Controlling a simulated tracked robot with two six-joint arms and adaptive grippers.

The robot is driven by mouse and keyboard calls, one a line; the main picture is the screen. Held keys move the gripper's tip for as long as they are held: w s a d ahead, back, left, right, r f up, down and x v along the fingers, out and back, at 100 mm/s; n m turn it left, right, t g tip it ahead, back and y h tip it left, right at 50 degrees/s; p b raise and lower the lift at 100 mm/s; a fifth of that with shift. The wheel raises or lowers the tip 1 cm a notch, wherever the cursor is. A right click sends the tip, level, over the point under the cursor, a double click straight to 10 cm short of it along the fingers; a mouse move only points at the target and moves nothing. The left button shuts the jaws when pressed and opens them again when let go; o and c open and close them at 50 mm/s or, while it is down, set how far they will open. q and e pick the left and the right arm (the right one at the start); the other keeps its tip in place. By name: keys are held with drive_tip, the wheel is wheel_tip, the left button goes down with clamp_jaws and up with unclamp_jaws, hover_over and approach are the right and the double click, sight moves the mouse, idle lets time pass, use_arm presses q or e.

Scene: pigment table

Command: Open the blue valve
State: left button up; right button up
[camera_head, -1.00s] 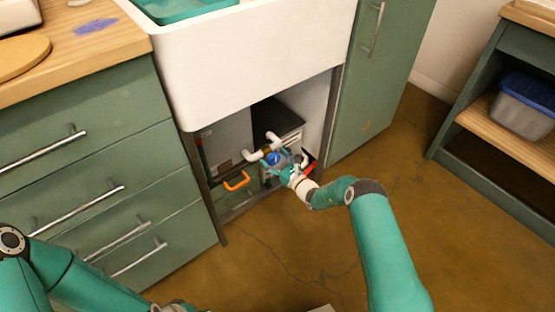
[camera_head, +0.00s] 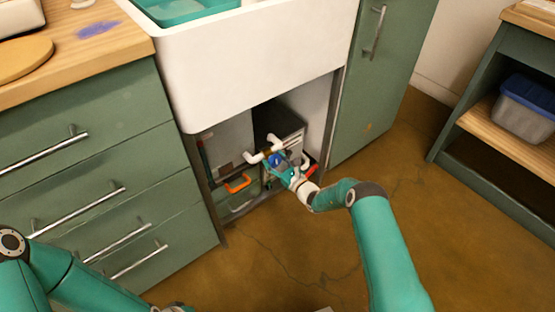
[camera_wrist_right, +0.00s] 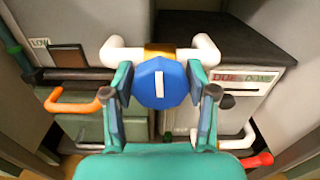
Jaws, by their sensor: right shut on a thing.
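The blue valve (camera_wrist_right: 170,92) is a faceted blue knob with a white stripe, on a white pipe with a brass-coloured fitting. In the right wrist view the stripe stands upright, across the pipe's line. In the head view the blue valve (camera_head: 276,158) shows small under the sink, partly covered by the gripper. My right gripper (camera_wrist_right: 160,84) is shut on the knob, one finger on each side. It also shows in the head view (camera_head: 281,164). My left arm crosses the lower left of the head view; its gripper is out of the picture.
An orange handle (camera_wrist_right: 75,100) is left of the valve and a red-tipped one (camera_wrist_right: 258,160) at lower right. A dark-topped box (camera_wrist_right: 235,48) stands behind. The white sink (camera_head: 260,70) overhangs the cabinet opening. The floor (camera_head: 290,245) in front is clear.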

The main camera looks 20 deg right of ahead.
drive_tip(key=n, duration=0.4)
drive_tip(key=shift+w+d+r, duration=0.1)
drive_tip(key=shift+d+r, duration=0.05)
drive_tip(key=n, duration=0.8)
drive_tip(key=shift+n+p, duration=0.3)
drive_tip(key=shift+a+f+n, duration=0.15)
drive_tip(key=shift+n, duration=0.85)
drive_tip(key=shift+a+f+n, duration=0.1)
drive_tip(key=shift+f+n, duration=0.05)
drive_tip(key=shift+n, duration=0.85)
drive_tip(key=shift+a, duration=0.1)
drive_tip(key=o, duration=1.1)
drive_tip(key=shift+f, duration=0.1)
drive_tip(key=shift+o, duration=0.2)
